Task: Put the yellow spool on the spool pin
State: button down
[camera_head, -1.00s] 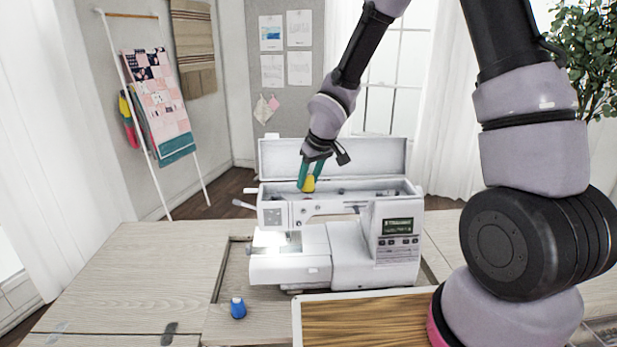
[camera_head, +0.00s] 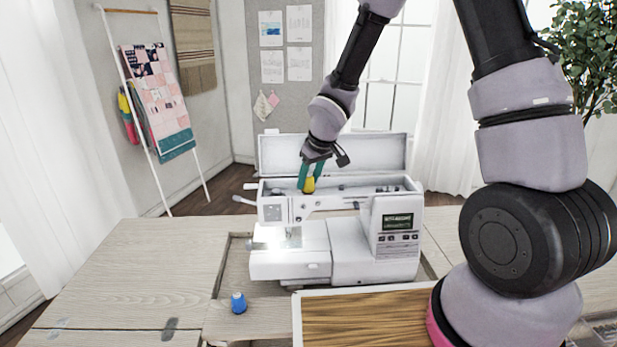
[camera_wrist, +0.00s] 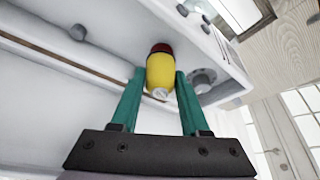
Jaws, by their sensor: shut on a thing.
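The yellow spool (camera_head: 309,185) is between the green fingers of my gripper (camera_head: 307,176), above the open top of the white sewing machine (camera_head: 345,262). In the wrist view the yellow spool (camera_wrist: 160,72) shows a dark red end and a pale end, held between the fingertips of my gripper (camera_wrist: 158,85). My gripper is shut on it. A round grey knob-like part (camera_wrist: 202,80) sits in the machine's top beside the right finger. I cannot make out for certain which part is the spool pin, nor whether the spool touches it.
The machine's raised lid (camera_head: 335,153) stands behind the spool. A blue spool (camera_head: 238,303) stands on the wooden cabinet top (camera_head: 120,275) at the front left. A wood-faced board with a white edge (camera_head: 297,320) lies in front of the machine. The left of the cabinet top is mostly clear.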

jog(key=shift+f, duration=0.1)
jog(key=shift+c, duration=1.6)
grip_release()
jog(key=v, duration=1)
jog(key=shift+r, duration=0.4)
jog(key=shift+s, duration=0.15)
